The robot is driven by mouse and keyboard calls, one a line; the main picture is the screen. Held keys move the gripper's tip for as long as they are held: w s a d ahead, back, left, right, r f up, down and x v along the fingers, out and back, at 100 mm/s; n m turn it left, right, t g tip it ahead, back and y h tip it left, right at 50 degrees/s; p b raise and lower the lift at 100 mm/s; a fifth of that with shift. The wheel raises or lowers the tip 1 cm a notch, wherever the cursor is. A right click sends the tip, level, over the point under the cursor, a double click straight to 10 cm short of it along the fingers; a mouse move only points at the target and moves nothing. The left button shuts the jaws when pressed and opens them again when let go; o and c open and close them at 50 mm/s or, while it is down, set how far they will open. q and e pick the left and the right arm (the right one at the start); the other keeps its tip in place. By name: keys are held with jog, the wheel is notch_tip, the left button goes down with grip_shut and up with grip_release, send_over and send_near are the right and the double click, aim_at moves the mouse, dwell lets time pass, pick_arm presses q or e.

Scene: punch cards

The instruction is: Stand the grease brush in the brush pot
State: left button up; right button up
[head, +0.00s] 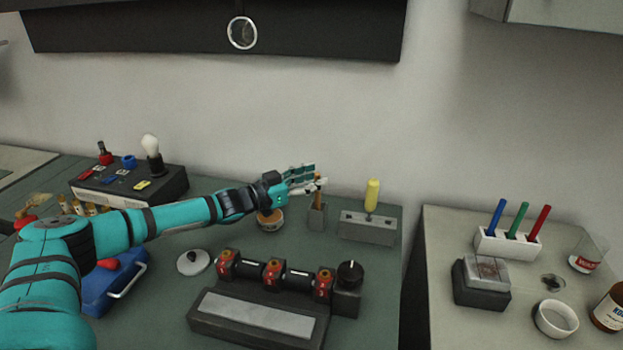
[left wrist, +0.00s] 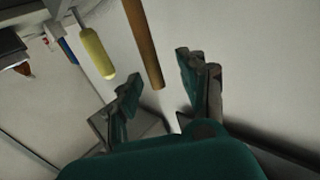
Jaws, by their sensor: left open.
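The grease brush, seen as a brown wooden handle (head: 318,196), stands upright in the small grey brush pot (head: 316,219) at the back of the green bench in the head view. Its bristles are hidden. My left gripper (head: 308,184) is open beside the upper part of the handle. In the left wrist view, the handle (left wrist: 143,42) runs down from the top edge, and its end lies just beyond and between the open fingers (left wrist: 157,75). The pot cannot be made out there. My right gripper is not in view.
A yellow-handled tool (head: 372,194) stands in a grey block (head: 368,228) right of the pot. A round tin (head: 270,220) sits to its left. A black device with red-ended rollers (head: 273,272) lies in front. A white wall (head: 430,130) rises close behind.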

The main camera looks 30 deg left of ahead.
pick_arm(q)
jog(key=v, duration=1.2)
dwell(0.6)
